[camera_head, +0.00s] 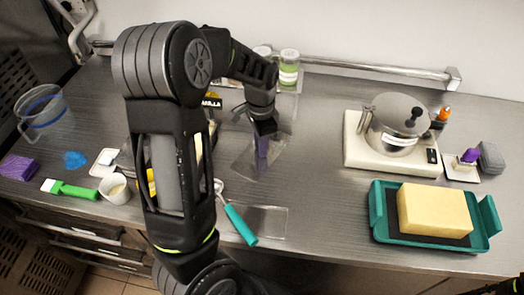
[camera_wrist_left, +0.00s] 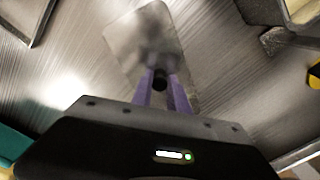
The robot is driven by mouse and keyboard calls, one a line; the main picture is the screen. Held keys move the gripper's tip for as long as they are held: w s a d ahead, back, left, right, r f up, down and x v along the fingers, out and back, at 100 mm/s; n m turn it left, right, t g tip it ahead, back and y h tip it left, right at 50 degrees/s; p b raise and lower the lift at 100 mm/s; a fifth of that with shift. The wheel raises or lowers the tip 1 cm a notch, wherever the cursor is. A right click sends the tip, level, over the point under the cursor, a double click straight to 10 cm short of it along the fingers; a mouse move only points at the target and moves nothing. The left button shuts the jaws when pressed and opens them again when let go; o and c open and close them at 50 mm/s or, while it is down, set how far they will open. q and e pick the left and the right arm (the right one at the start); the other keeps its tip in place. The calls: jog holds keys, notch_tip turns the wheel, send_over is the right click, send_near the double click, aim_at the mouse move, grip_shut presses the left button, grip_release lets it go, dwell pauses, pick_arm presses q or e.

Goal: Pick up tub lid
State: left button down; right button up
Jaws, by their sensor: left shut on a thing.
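The tub lid is a clear, thin rectangular plate with a small dark knob. In the left wrist view the lid (camera_wrist_left: 140,38) lies beyond my fingertips. In the head view the lid (camera_head: 243,163) shows faintly over the steel counter. My left gripper (camera_head: 262,158) points down at the lid, its purple fingers closed on the knob. In the left wrist view the gripper (camera_wrist_left: 161,84) has the knob between its fingertips. I cannot tell whether the lid is clear of the counter. My right gripper is not in view.
A teal tray with a yellow block (camera_head: 433,210) stands at right, below a silver pot (camera_head: 397,122) on a cream base. A teal-handled tool (camera_head: 240,225) lies near the front. A white cup (camera_head: 115,189), green brush (camera_head: 70,190) and clear jug (camera_head: 43,108) are at left.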

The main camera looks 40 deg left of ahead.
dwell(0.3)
pick_arm(q)
notch_tip(320, 180, up, 10)
jog(key=b, duration=0.1)
jog(key=shift+b, duration=0.3)
dwell(0.6)
